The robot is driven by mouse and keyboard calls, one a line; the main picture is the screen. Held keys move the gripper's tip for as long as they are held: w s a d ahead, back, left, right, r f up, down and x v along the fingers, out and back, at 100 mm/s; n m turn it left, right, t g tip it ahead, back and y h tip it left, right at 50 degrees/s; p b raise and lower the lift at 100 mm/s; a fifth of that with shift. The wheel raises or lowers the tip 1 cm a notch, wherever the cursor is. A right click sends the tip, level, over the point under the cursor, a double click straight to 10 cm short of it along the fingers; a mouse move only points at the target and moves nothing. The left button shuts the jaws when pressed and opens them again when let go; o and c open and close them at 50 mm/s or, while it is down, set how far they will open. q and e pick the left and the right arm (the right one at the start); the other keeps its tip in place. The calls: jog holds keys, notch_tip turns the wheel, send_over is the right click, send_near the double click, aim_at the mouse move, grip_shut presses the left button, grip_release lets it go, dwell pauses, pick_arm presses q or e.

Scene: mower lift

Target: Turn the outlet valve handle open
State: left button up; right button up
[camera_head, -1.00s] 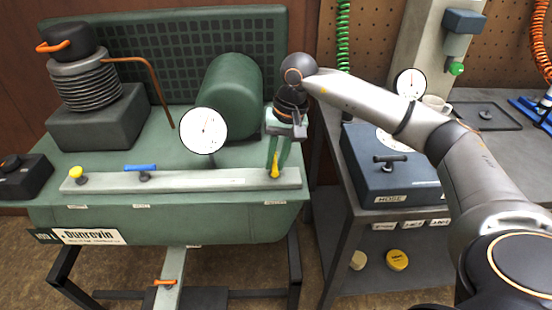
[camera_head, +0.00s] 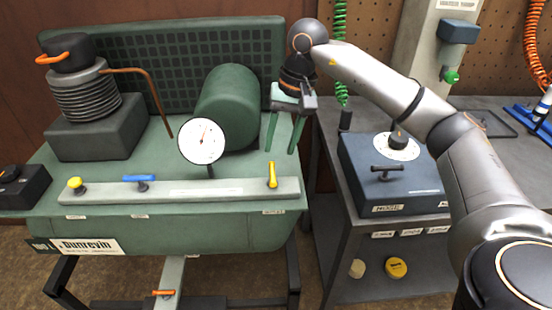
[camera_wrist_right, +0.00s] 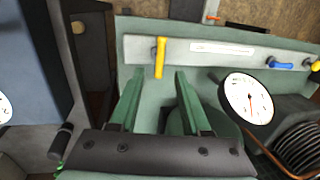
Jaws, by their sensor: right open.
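A yellow-orange lever handle (camera_head: 272,175) stands at the right end of the grey manifold bar (camera_head: 225,190) on the green compressor. It points across the bar, not along it. My right gripper (camera_head: 282,150) is open and empty, above and behind this handle, with its green fingers apart and clear of it. In the right wrist view the handle (camera_wrist_right: 160,57) lies beyond the fingertips (camera_wrist_right: 152,75), roughly between them. A blue handle (camera_head: 139,178) lies along the bar further left. The labels under the handles are too small to read. My left gripper is not in view.
A white dial gauge (camera_head: 202,141) stands behind the bar, in front of the green cylinder (camera_head: 229,103). A yellow knob (camera_head: 75,184) is at the bar's left end. A blue-grey box (camera_head: 375,178) stands on the bench at right. The space above the bar's right end is free.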

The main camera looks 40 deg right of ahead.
jog(key=r, duration=0.4)
jog(key=shift+s+d+r, duration=0.2)
jog(key=shift+d+r, duration=0.05)
jog(key=shift+d, duration=0.1)
